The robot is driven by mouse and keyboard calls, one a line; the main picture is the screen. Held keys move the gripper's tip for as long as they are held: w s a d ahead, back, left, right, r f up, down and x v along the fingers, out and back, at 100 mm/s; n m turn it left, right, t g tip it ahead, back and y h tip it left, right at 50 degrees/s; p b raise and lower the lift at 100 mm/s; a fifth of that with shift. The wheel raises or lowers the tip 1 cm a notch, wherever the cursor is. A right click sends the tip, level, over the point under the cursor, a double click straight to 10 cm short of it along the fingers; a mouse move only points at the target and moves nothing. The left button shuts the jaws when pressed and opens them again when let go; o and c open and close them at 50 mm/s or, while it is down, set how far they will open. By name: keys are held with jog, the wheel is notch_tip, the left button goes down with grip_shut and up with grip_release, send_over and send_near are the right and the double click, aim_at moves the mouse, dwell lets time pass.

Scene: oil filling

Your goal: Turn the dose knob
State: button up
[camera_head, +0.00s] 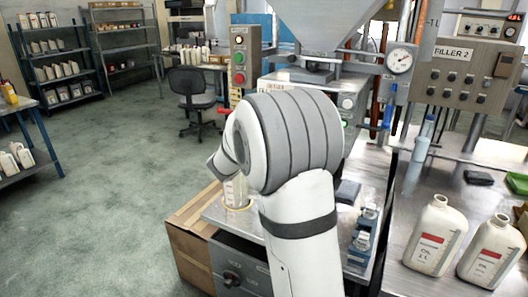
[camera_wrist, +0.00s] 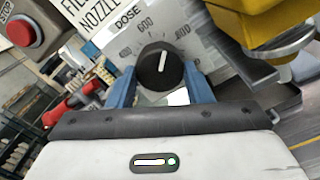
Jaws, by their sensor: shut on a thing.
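The dose knob (camera_wrist: 160,68) is a round black knob with a white pointer line, on a pale panel (camera_wrist: 122,48) marked DOSE, in the wrist view. Its pointer stands nearly upright in that view, tilted slightly right, below the printed 600. My gripper (camera_wrist: 161,88) has one blue finger on each side of the knob and is shut on it. In the head view my white and grey arm hides the gripper and the knob.
A red STOP button (camera_wrist: 22,32) is at the upper left of the wrist view, and a yellow part (camera_wrist: 262,25) is at the upper right. In the head view, white bottles (camera_head: 435,238) stand on the metal bench at right. A cardboard box (camera_head: 192,235) is below left.

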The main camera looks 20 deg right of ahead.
jog(key=m+b, duration=0.2)
jog(key=b, duration=0.3)
jog(key=m+b, duration=0.3)
jog(key=b, duration=0.2)
jog(key=shift+f+m, duration=0.2)
jog(key=shift+m, duration=0.1)
jog(key=shift+r+b, duration=0.15)
jog(key=shift+b, duration=0.2)
jog(key=o, duration=1)
jog(key=v, duration=0.7)
jog(key=shift+s+a, duration=0.3)
